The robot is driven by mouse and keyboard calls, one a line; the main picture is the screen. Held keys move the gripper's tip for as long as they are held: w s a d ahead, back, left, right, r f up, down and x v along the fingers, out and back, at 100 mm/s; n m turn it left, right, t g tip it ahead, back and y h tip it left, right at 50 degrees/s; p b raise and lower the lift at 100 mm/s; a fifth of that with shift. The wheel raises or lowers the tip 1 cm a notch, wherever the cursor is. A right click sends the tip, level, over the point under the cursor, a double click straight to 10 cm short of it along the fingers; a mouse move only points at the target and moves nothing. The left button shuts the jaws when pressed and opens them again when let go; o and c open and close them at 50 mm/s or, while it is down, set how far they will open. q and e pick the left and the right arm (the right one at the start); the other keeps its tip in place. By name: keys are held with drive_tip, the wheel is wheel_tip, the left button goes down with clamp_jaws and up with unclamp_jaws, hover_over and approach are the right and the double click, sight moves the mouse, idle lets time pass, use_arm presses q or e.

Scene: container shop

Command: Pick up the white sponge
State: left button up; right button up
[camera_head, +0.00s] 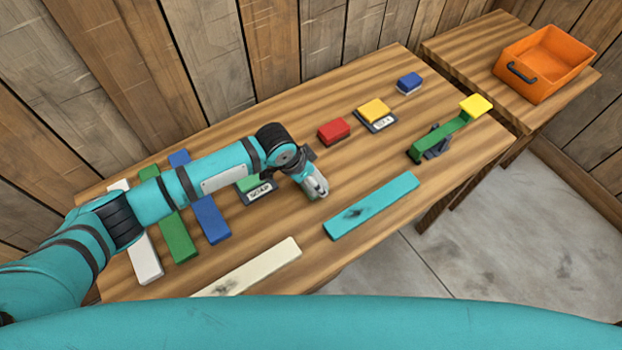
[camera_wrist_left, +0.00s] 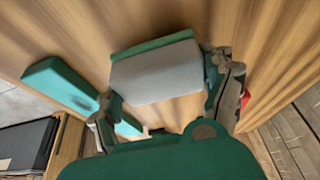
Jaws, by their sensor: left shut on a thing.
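The white sponge (camera_wrist_left: 157,75) shows in the left wrist view as a pale grey-white block with a green layer along its far edge. My left gripper (camera_head: 318,192) is shut on it, with one finger at each end of the block. In the head view the gripper is over the middle of the table, and the sponge is mostly hidden by the fingers. I cannot tell whether it touches the wood. The gripper also shows in the left wrist view (camera_wrist_left: 165,95). My right gripper is in neither view.
A teal board (camera_head: 372,205) and a cream board (camera_head: 250,268) lie near the front edge. Red (camera_head: 334,130), yellow (camera_head: 373,110) and blue (camera_head: 409,83) blocks stand further back. A green stand with a yellow top (camera_head: 476,105) is at right. An orange bin (camera_head: 540,85) sits on the side table.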

use_arm(q)
drive_tip(key=shift+s+d+r+b, duration=0.1)
drive_tip(key=shift+s+r+b, duration=0.1)
drive_tip(key=shift+r, duration=0.3)
drive_tip(key=shift+s+d+r+b, duration=0.1)
drive_tip(key=shift+s+r+b, duration=0.1)
drive_tip(key=shift+r, duration=0.25)
drive_tip(key=s+d, duration=0.1)
drive_tip(key=s, duration=0.3)
drive_tip(key=s+d+r+b, duration=0.1)
drive_tip(key=s+d, duration=0.1)
drive_tip(key=s, duration=0.3)
drive_tip(key=s+d+b, duration=0.1)
drive_tip(key=s+d, duration=0.1)
drive_tip(key=s, duration=0.3)
drive_tip(key=shift+s+r, duration=0.2)
drive_tip(key=shift+r, duration=0.1)
drive_tip(key=o, duration=0.4)
drive_tip(key=c, duration=0.4)
